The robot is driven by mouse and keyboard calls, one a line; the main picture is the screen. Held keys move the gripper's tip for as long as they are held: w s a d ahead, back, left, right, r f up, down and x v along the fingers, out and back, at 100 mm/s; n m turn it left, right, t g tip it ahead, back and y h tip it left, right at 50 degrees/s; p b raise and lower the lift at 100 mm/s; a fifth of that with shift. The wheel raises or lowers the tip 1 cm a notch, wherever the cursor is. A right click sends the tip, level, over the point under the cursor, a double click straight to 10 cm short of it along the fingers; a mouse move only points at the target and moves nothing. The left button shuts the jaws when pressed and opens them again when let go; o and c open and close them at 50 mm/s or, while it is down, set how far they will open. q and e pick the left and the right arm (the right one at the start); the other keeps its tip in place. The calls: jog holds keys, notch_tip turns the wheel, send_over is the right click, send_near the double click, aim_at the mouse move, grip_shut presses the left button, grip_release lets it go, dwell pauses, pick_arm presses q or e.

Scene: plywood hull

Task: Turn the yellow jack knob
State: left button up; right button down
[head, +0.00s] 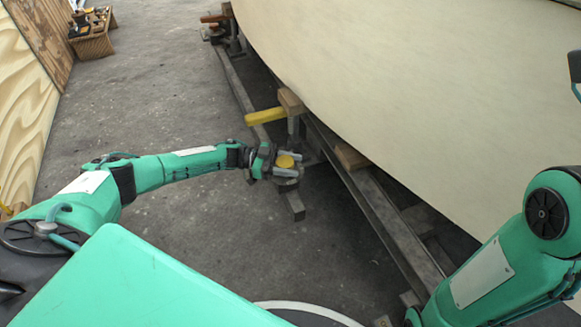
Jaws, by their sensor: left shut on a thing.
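The yellow jack knob (285,162) is a small round yellow cap on a grey jack beside the hull's support beams, near the middle of the head view. My left gripper (285,172) is at the knob and shut on it, with its wrist coming in from the left. The fingers and the jack body overlap, so the exact contact is hard to see. My right arm rises at the right edge; its gripper does not show.
The cream hull (420,90) overhangs from the upper right. A yellow bar (265,116) and a wooden block (291,102) sit just beyond the jack. Long grey beams (375,205) run under the hull. A wooden crate (93,42) stands far left. The floor between is clear.

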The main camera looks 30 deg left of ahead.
pick_arm(q)
jog(key=shift+f+m+g, duration=0.1)
jog(key=shift+m+g, duration=0.3)
jog(key=shift+g, duration=0.2)
jog(key=shift+s+b, duration=0.1)
jog(key=shift+b, duration=0.2)
jog(key=shift+g, duration=0.3)
jog(key=shift+d, duration=0.1)
jog(key=o, duration=1)
